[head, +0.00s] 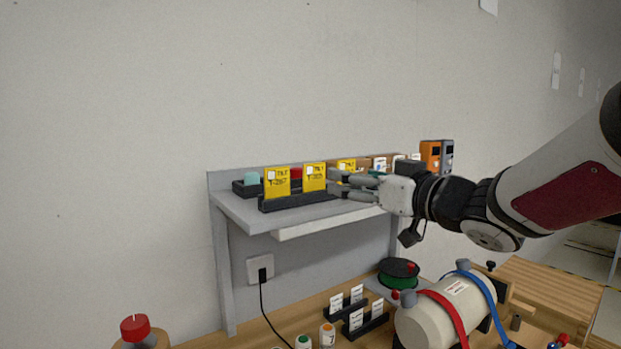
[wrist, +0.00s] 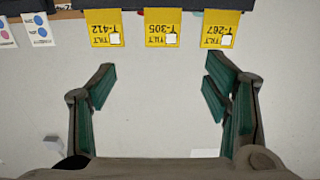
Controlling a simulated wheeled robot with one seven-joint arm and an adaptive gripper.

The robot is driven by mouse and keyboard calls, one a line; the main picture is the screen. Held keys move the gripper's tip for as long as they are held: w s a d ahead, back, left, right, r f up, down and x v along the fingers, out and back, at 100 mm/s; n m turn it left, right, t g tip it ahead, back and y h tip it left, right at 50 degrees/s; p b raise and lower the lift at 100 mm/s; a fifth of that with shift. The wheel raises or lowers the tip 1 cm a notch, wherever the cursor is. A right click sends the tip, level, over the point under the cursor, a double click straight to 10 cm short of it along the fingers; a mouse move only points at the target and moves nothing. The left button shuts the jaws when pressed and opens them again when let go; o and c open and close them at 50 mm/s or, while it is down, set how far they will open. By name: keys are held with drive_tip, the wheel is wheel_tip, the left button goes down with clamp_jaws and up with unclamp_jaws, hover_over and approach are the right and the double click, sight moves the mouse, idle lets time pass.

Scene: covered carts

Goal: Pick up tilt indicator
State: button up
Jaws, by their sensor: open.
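Three yellow tilt indicators stand in a row on the grey shelf (head: 245,213). In the head view they are T-267 (head: 277,182) at the left, T-305 (head: 315,177) in the middle, and a third (head: 346,165) partly hidden behind my gripper. In the wrist view the labels appear upside down: T-412 (wrist: 113,29), T-305 (wrist: 162,27) and T-267 (wrist: 219,29). My gripper (wrist: 158,88) is open and empty, with its fingers apart. The middle indicator lies ahead between the finger lines, with a gap to the fingertips.
A dark holder strip (head: 300,201) carries the front indicators. White cards (wrist: 38,29) stand beside them. An orange device (head: 431,155) stands at the shelf's right end. Below on the wooden bench are a cream cylinder (head: 440,313), a green spool (head: 398,280) and card holders (head: 365,326).

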sight(315, 165)
drive_tip(key=x, duration=0.8)
drive_tip(key=shift+s+a, duration=0.1)
drive_tip(key=shift+r+x, duration=0.15)
drive_tip(key=shift+x, duration=1.25)
drive_tip(key=shift+r+x, duration=0.15)
drive_tip(key=shift+x, duration=1.2)
drive_tip(key=c, duration=1)
